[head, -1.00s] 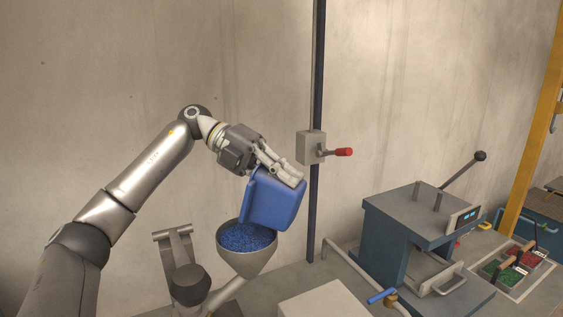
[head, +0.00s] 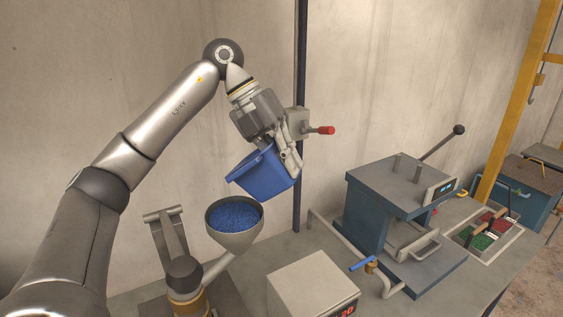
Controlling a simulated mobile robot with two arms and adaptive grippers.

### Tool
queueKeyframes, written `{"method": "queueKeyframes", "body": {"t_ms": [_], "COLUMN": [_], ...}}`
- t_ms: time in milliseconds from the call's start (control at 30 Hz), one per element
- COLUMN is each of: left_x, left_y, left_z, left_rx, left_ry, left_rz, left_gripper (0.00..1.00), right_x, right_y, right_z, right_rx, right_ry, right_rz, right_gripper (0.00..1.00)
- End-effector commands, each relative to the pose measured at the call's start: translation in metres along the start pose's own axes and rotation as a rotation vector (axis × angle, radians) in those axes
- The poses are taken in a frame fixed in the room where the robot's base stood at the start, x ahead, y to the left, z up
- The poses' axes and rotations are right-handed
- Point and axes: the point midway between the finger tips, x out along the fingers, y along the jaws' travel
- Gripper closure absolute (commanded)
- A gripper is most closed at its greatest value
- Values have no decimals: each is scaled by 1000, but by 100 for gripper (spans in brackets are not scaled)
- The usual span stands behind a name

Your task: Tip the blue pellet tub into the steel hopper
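The blue tub (head: 268,178) hangs in the air above and to the right of the steel hopper, tilted with its open side toward the left. My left gripper (head: 286,148) is shut on the tub at its upper right side. I cannot see inside the tub. The steel hopper (head: 236,240) is a grey funnel holding a heap of blue pellets (head: 234,216) close to its rim. The tub is apart from the hopper. My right gripper is not in view.
A grey box with a red-handled lever (head: 322,130) sits on a dark post behind the tub. A blue-grey press (head: 400,190) stands to the right, near red and green pellet bins (head: 485,232).

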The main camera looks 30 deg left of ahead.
Motion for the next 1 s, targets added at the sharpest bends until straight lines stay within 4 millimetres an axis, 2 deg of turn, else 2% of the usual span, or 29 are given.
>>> {"method": "queueKeyframes", "body": {"t_ms": [167,333,500,833,1000], "left_x": [0,-6,-9,-12,-23], "left_y": [-4,-11,-11,-13,-18], "left_z": [0,0,0,0,0], "left_rx": [1,5,-1,0,0], "left_ry": [0,-4,-3,-2,-5], "left_rz": [70,266,379,456,517], "left_gripper": [100,100,100,100,100], "right_x": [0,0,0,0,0], "right_y": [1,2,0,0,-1], "right_z": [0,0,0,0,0], "right_rx": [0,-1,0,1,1], "right_ry": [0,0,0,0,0], "right_rz": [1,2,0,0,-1], "right_gripper": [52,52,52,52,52]}}
